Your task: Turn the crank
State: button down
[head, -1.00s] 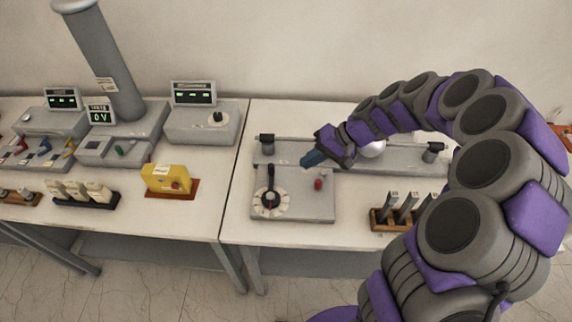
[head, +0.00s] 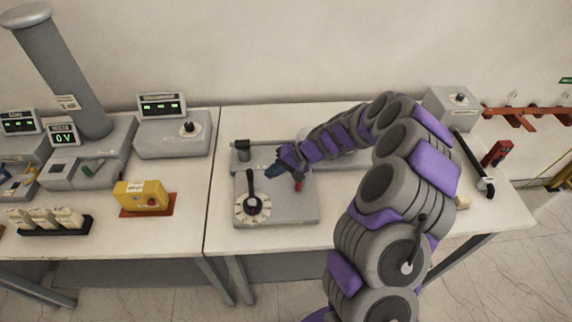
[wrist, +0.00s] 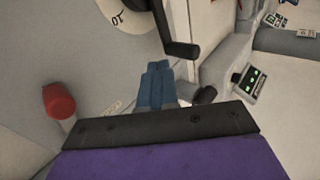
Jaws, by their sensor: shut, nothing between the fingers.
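The black crank (head: 253,204) sits on a round white dial (head: 241,217) on a grey panel (head: 300,215). Its arm points away from the table's front edge. My gripper (head: 273,171) has blue fingers, is shut and empty, and is above the panel, behind and to the right of the crank. In the wrist view the shut fingertips (wrist: 157,68) are just below the end of the crank's black handle (wrist: 181,49), with a small gap in the picture. Part of the dial (wrist: 122,14) shows at the top there.
A red knob (head: 299,186) stands on the panel to the right of the crank; it also shows in the wrist view (wrist: 59,101). A yellow box (head: 142,195) is on the left table. My arm hides much of the right table. Bare table lies in front of the panel.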

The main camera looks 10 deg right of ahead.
jog(key=shift+w+a+f, duration=0.15)
jog(key=shift+a+f, duration=0.15)
jog(key=shift+a, duration=0.35)
jog(key=shift+w+a+r, duration=0.15)
jog(key=shift+a+r, duration=0.05)
jog(key=shift+a, duration=0.35)
